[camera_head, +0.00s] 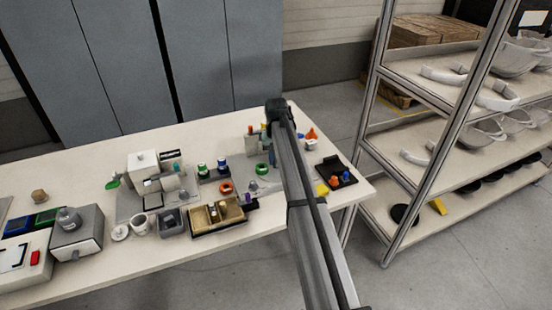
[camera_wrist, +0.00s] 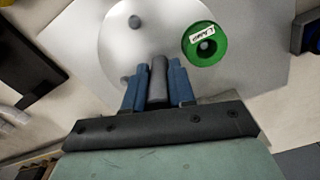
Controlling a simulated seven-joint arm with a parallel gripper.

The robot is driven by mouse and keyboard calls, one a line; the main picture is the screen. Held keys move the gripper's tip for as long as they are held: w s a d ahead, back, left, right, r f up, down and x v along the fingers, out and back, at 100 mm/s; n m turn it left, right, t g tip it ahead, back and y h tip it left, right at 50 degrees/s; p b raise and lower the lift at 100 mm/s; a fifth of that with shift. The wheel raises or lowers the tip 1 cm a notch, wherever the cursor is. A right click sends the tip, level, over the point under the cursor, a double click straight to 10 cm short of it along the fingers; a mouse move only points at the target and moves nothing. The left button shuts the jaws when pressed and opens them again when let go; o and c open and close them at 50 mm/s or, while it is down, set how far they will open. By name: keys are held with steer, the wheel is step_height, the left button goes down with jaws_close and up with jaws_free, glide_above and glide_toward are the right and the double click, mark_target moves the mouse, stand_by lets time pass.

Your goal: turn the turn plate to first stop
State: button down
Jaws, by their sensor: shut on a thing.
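The turn plate (camera_wrist: 165,38) is a pale round disc on a light base plate (camera_wrist: 255,70) in the wrist view. A green ring-shaped part (camera_wrist: 204,45) with a white label sits on the disc's right side. Small grey knobs (camera_wrist: 135,21) stand on the disc, one near its middle and one at its lower left. My gripper (camera_wrist: 158,78) is shut on a grey upright peg (camera_wrist: 158,72) at the disc's near edge, with a blue finger on each side. The peg's foot is hidden. In the head view the green part (camera_head: 262,169) shows left of my arm, which hides my gripper.
A black tray (camera_head: 337,172) with small coloured parts stands right of my arm on the table (camera_head: 240,240). A wooden box (camera_head: 217,213) and several small fixtures stand to the left. A metal shelf (camera_head: 440,140) rises beyond the table's right end.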

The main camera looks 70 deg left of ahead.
steer(key=shift+m, duration=8.6)
steer(key=shift+a+m, duration=0.1)
steer(key=shift+m, duration=0.3)
steer(key=c, duration=1.2)
jaws_free()
steer(key=shift+r, duration=0.15)
